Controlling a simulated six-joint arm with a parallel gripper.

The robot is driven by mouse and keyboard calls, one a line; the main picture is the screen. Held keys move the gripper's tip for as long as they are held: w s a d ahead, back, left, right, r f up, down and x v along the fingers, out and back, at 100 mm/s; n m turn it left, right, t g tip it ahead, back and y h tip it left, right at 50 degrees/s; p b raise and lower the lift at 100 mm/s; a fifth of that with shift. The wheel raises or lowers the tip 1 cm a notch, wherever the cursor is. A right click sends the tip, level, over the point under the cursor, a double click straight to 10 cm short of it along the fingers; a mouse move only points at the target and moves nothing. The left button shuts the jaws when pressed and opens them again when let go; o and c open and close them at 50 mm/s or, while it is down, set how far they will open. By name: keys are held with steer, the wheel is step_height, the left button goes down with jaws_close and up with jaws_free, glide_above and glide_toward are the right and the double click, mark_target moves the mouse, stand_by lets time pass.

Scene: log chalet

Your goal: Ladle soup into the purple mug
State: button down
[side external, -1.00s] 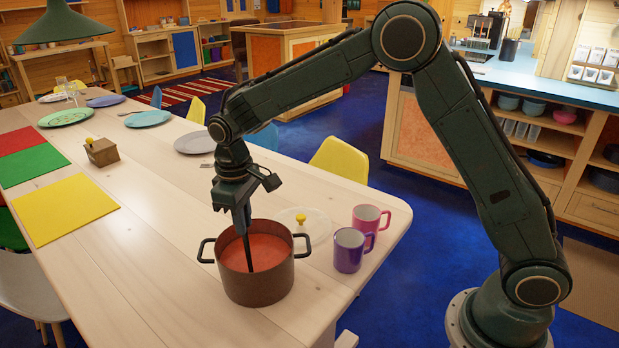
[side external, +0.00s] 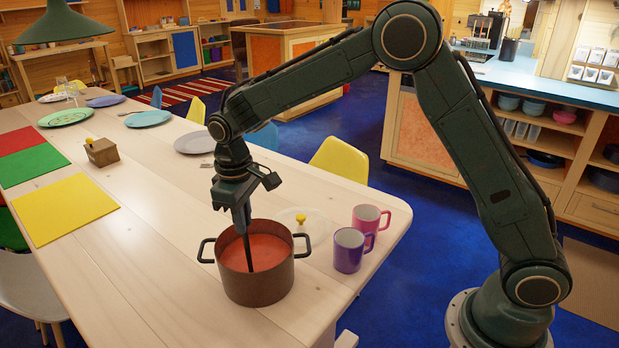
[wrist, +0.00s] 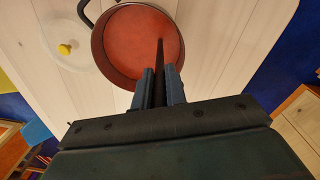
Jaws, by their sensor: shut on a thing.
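A brown pot (side external: 258,283) with two dark handles stands on the wooden table and holds red-orange soup (side external: 268,250). My gripper (side external: 241,222) is above the left part of the pot, shut on a dark ladle handle (side external: 248,252) that slants down into the soup. The ladle's bowl is hidden under the soup. In the wrist view my gripper (wrist: 160,90) holds the ladle handle (wrist: 160,58) over the pot (wrist: 97,48). The purple mug (side external: 348,252) stands upright just right of the pot, apart from it; its inside looks pale and empty.
A pink mug (side external: 370,218) stands behind the purple mug. A clear lid with a yellow knob (side external: 301,218) lies behind the pot. Plates, a small wooden box (side external: 102,151) and coloured mats (side external: 65,208) lie further left. The table's right edge is near the mugs.

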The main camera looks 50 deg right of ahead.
steer(key=shift+r, duration=6.55)
steer(key=shift+r, duration=1.85)
steer(key=s+d+n, duration=0.4)
steer(key=d+n, duration=0.3)
steer(key=d, duration=1)
steer(key=s+d+f+n, duration=0.1)
steer(key=s+d+n, duration=0.6)
steer(key=s+d, duration=0.4)
steer(key=shift+s+d+f+n, duration=0.3)
steer(key=shift+s+d+n, duration=0.1)
steer(key=shift+d, duration=0.45)
